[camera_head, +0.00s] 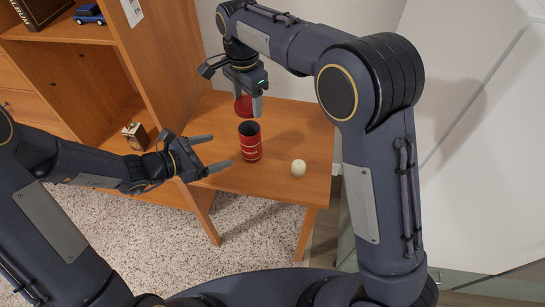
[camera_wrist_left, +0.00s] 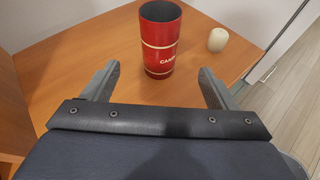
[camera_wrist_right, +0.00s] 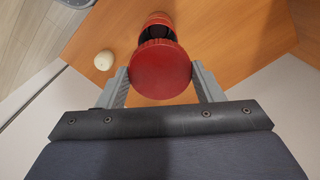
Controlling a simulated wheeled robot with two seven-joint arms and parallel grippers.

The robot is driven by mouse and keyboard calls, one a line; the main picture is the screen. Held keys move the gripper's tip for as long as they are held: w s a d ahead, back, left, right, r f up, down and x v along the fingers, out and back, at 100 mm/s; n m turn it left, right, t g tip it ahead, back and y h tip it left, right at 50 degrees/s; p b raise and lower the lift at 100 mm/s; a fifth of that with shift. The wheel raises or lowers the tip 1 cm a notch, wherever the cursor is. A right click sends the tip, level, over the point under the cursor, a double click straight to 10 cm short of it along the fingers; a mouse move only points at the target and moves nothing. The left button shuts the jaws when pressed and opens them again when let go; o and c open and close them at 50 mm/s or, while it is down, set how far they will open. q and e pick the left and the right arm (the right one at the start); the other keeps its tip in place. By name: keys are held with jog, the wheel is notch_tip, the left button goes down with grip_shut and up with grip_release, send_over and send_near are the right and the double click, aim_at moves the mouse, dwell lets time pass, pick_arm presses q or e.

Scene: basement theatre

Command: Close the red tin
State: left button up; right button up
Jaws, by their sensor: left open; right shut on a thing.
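The red tin (camera_head: 250,148) stands upright and open-topped on a small wooden table; it also shows in the left wrist view (camera_wrist_left: 160,45). My right gripper (camera_head: 251,104) is shut on the round red lid (camera_head: 243,106) and holds it above the tin, a little towards the back. In the right wrist view the lid (camera_wrist_right: 160,70) sits between the fingertips and covers part of the tin (camera_wrist_right: 157,22). My left gripper (camera_head: 220,152) is open and empty, just left of the tin. Its fingers point towards the tin, apart from it.
A cream rounded object (camera_head: 298,168) stands on the table (camera_head: 285,125) to the right of the tin. A wooden shelf unit (camera_head: 160,60) holds a blue toy car (camera_head: 89,14) and a small clock-like box (camera_head: 135,135) at left. A wall is behind the table.

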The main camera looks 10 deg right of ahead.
aim_at(243, 146)
jog(key=shift+s+a+m, duration=0.1)
jog(key=shift+s+m, duration=0.2)
pick_arm(q)
jog(key=shift+w+d+f+n, duration=0.1)
jog(key=shift+d+f+n, duration=0.15)
jog(key=shift+f, duration=0.2)
jog(key=shift+w+d+f+n, duration=0.15)
jog(key=shift+f+n, duration=0.1)
jog(key=shift+f, duration=0.2)
jog(key=shift+s, duration=0.1)
jog(key=x, duration=1.2)
jog(key=c, duration=1.5)
pick_arm(e)
jog(key=shift+f, duration=2.55)
